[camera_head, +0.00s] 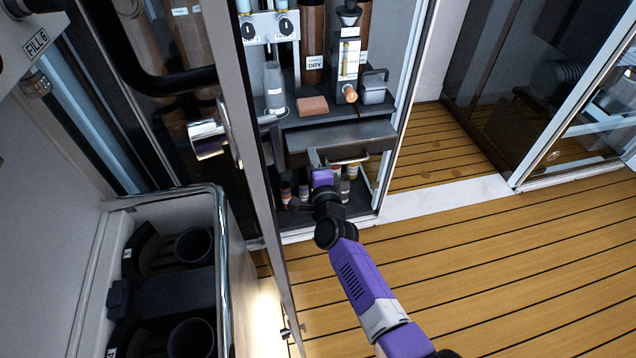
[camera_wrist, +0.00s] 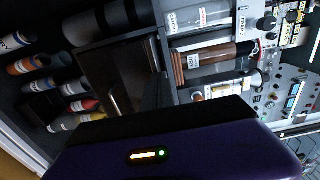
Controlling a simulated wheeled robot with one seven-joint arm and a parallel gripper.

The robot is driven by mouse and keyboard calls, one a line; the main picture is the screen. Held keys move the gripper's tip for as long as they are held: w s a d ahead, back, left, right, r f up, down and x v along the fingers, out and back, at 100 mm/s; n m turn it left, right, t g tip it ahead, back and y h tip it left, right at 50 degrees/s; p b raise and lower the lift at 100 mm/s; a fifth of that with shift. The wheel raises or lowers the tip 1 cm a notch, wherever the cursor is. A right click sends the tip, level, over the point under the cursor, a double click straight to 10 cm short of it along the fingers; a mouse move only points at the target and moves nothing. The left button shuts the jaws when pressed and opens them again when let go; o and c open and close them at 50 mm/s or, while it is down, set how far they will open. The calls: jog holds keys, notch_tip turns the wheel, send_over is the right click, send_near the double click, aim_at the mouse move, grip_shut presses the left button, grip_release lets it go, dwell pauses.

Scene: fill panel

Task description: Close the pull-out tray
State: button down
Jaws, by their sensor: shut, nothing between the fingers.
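The pull-out tray (camera_head: 345,133) is a flat grey tray under the shelf of the open cabinet. It sticks out in front of the shelf in the head view. My gripper (camera_head: 317,158) is at the tray's front, a little left of its middle. It is shut with nothing in it. I cannot tell whether it touches the tray. In the wrist view my purple gripper housing fills the lower part and hides the fingertips. A dark panel, probably part of the tray (camera_wrist: 112,75), shows behind it.
The shelf above holds a grey bottle (camera_head: 274,88), a reddish block (camera_head: 313,106) and a grinder-like device (camera_head: 348,55). Several small bottles (camera_wrist: 28,65) stand below the tray. A framed door edge (camera_head: 252,130) is close on the left. The wooden floor (camera_head: 480,260) at right is clear.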

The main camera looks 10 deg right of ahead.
jog(key=shift+w+b, duration=1)
jog(key=shift+w, duration=1)
